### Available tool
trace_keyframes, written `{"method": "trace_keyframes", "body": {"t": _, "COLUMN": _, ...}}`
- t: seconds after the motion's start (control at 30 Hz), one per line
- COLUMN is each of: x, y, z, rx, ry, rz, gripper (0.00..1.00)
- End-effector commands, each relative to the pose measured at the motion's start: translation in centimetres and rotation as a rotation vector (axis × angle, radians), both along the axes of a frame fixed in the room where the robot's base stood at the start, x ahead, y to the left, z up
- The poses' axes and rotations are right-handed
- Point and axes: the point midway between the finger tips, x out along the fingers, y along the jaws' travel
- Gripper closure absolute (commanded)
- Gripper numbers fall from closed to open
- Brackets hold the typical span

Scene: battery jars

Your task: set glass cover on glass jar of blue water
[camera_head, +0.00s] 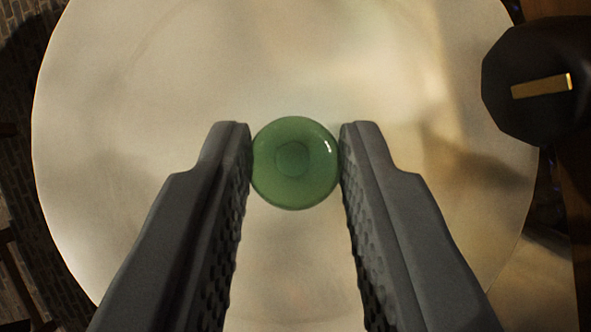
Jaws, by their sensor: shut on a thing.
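A round green glass piece (295,163), seen from above with a smaller circle at its middle, sits between the fingertips of my gripper (295,165). I take it to be the glass cover. Both dark grey fingers touch its sides, and my gripper is shut on it. Whether it rests on something or hangs free cannot be told from this angle. No glass jar of blue water shows in this view.
A large round pale tabletop (200,90) fills most of the view and is clear around the fingers. A dark faceted object (520,55) with a brass-coloured strip stands at the upper right, over the table's edge. A brick floor (35,220) shows at the left.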

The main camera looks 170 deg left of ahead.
Motion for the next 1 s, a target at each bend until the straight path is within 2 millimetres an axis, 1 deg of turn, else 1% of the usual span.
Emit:
{"method": "trace_keyframes", "body": {"t": 0.6, "x": 0.0, "y": 0.0, "z": -4.9, "rx": 0.001, "ry": 0.0, "rz": 0.001, "gripper": 1.0}}
{"method": "trace_keyframes", "body": {"t": 0.8, "x": 0.0, "y": 0.0, "z": -5.5, "rx": 0.0, "ry": -0.001, "rz": 0.0, "gripper": 1.0}}
{"method": "trace_keyframes", "body": {"t": 1.0, "x": 0.0, "y": 0.0, "z": -5.5, "rx": -0.001, "ry": -0.001, "rz": 0.001, "gripper": 1.0}}
